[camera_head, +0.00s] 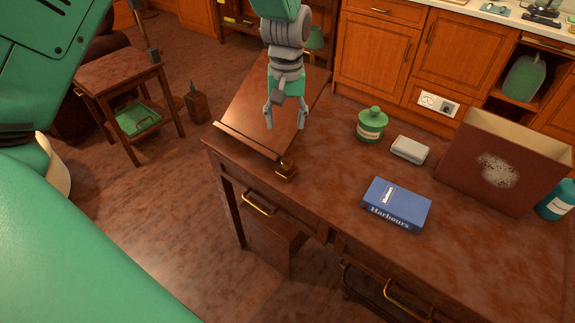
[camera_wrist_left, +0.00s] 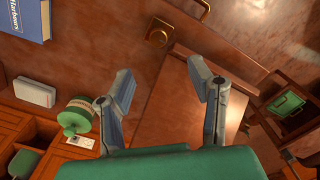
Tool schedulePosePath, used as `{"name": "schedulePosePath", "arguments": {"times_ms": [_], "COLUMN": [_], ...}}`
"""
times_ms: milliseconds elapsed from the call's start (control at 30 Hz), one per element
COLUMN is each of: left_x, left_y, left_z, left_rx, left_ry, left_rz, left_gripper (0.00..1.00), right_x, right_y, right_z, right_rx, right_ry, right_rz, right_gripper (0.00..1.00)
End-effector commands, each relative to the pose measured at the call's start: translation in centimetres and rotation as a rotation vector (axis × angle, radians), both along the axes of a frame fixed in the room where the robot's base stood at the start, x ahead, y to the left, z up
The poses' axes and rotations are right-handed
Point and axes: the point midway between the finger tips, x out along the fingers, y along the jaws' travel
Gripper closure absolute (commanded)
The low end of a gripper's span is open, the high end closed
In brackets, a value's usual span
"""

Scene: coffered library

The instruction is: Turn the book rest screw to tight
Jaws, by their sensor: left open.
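The book rest (camera_head: 245,115) is a sloping wooden board with a ledge along its lower edge, at the left end of the desk. Its board also shows in the left wrist view (camera_wrist_left: 165,110). The book rest screw (camera_head: 287,169) is a small brass-coloured knob at the right end of the ledge; in the left wrist view it is at the top middle (camera_wrist_left: 157,37). My left gripper (camera_head: 286,124) is open and empty above the board, apart from the screw. In the left wrist view its fingers (camera_wrist_left: 160,76) point towards the screw. Any tightness mark cannot be made out.
On the desk (camera_head: 330,205) are a blue book (camera_head: 396,205), a green jar (camera_head: 371,125), a white box (camera_head: 410,149) and a large brown box (camera_head: 500,165). A small side table (camera_head: 120,70) stands at the left. The desk between screw and blue book is clear.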

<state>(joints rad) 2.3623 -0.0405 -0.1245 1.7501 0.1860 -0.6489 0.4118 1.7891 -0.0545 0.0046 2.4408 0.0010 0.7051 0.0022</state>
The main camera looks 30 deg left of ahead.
Motion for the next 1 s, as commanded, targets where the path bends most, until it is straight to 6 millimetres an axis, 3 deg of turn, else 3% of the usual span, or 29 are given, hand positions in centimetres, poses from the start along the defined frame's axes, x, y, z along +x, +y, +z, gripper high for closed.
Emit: {"name": "schedulePosePath", "arguments": {"times_ms": [133,333,800,1000], "left_x": [0.4,0.5,0.4,0.4], "left_y": [0.0,0.0,0.0,0.0], "left_z": [0.3,-0.9,-10.4,-12.7], "left_rx": [0.003,0.0,0.0,0.0], "left_ry": [-0.022,-0.024,-0.023,-0.025], "left_rz": [0.206,0.253,0.248,0.247], "left_gripper": [0.52,0.52,0.52,0.52], "right_x": [0.0,0.0,0.0,0.0], "right_y": [0.0,0.0,0.0,0.0], "right_z": [-0.5,-0.7,-2.1,-2.3], "right_rx": [0.0,0.0,0.0,0.0], "right_ry": [0.0,0.0,0.0,0.0], "right_rz": [0.0,0.0,0.0,0.0], "right_gripper": [0.6,0.6,0.6,0.6]}}
